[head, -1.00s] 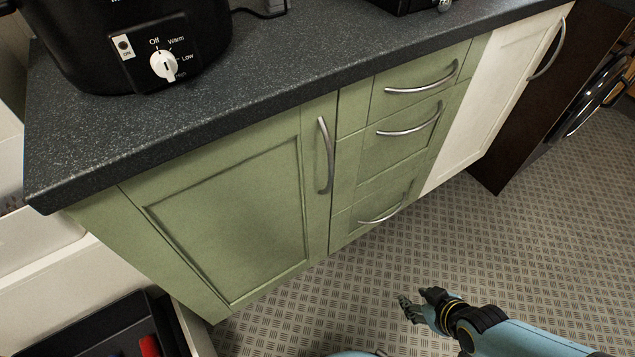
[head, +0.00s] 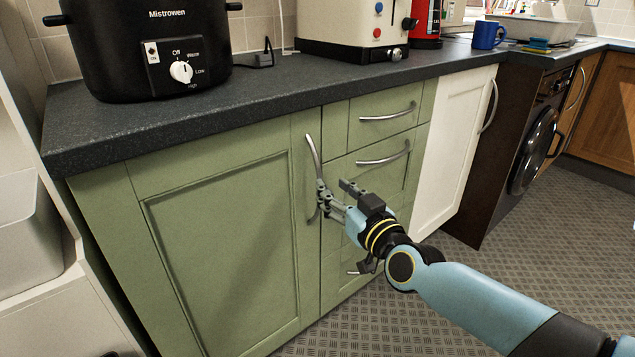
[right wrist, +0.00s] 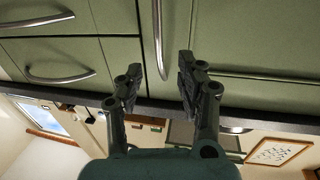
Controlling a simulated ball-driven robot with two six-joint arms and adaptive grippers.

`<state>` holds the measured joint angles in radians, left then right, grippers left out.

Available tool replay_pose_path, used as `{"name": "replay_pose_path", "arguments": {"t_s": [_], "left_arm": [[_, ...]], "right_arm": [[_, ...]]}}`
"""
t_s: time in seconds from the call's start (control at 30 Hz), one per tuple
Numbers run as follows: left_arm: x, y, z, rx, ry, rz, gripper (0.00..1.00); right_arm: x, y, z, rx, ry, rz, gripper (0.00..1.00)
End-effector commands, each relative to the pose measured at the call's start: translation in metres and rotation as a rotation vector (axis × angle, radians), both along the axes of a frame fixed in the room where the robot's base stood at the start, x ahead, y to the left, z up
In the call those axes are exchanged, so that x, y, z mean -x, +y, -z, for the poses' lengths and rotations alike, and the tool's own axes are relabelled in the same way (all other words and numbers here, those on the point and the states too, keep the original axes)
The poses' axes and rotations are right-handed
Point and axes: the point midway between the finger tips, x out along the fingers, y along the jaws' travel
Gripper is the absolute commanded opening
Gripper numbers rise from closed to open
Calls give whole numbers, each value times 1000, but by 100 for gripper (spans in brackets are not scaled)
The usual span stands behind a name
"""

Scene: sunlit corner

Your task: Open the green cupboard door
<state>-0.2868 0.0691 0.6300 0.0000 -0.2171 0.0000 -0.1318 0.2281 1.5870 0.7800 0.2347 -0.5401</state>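The green cupboard door (head: 225,245) is closed, flush with the green drawers beside it. Its curved metal handle (head: 311,150) stands upright near the door's right edge. My right gripper (head: 332,186) is open at the lower part of the handle, and one finger covers part of it in the head view. In the right wrist view the handle (right wrist: 158,30) runs down between the two spread fingers of my right gripper (right wrist: 158,78), with space on both sides. I cannot tell whether a finger touches it. My left gripper is not in view.
Green drawers (head: 371,135) with handles adjoin the door on the right, then a white door (head: 455,150). The dark worktop (head: 270,88) overhangs above, bearing a black slow cooker (head: 150,45) and a toaster (head: 352,25). The patterned floor (head: 440,310) is clear at right.

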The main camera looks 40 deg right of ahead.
Motion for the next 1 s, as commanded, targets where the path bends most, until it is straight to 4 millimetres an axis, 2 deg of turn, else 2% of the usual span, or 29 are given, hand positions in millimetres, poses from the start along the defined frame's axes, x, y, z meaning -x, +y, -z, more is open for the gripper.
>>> {"name": "replay_pose_path", "arguments": {"t_s": [0.1,0.33,0.5,0.73,0.77,1.0], "left_arm": [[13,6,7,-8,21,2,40],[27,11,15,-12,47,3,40],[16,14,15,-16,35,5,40],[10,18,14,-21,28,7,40],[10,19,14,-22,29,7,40],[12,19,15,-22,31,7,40]], "right_arm": [[-26,-3,2,-1,0,0,38],[-61,-7,3,-1,2,0,38],[-71,-8,1,1,2,0,38],[-71,-8,1,1,2,0,38],[-71,-8,1,1,2,0,36],[-71,-8,1,1,2,0,5]]}}
